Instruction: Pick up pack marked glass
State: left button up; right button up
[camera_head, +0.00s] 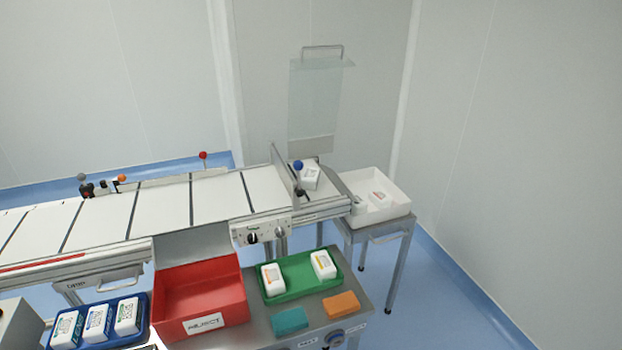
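I cannot read the word "glass" on any pack. Two white packs with orange or yellow marks stand in the green tray (300,293): a left one (272,277) and a right one (323,265). Three white packs with teal or blue marks, one of them here (97,320), stand in the blue tray (141,335) at lower left. A tilted white pack (310,177) is at the conveyor's right end. A pack with a red mark (380,198) lies in the white bin (399,207), with another pale item (359,203) near its left wall. Neither gripper is in view.
A red reject bin (203,292) stands between the blue and green trays and looks empty. A teal block (290,321) and an orange block (341,305) lie before the green tray. The conveyor (160,205) runs behind, with a clear upright panel (315,100) beyond its end.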

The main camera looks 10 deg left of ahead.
aim_at(310, 178)
jog(key=i+l+z, duration=0.25)
jog(key=z, duration=0.15)
jog(key=i+l+z, duration=0.25)
jog(key=z, duration=0.15)
jog(key=i+l, duration=0.35)
jog(key=i, duration=0.2)
jog(key=i+l+u, duration=0.15)
jog(key=i+l, duration=0.25)
jog(key=i, duration=0.15)
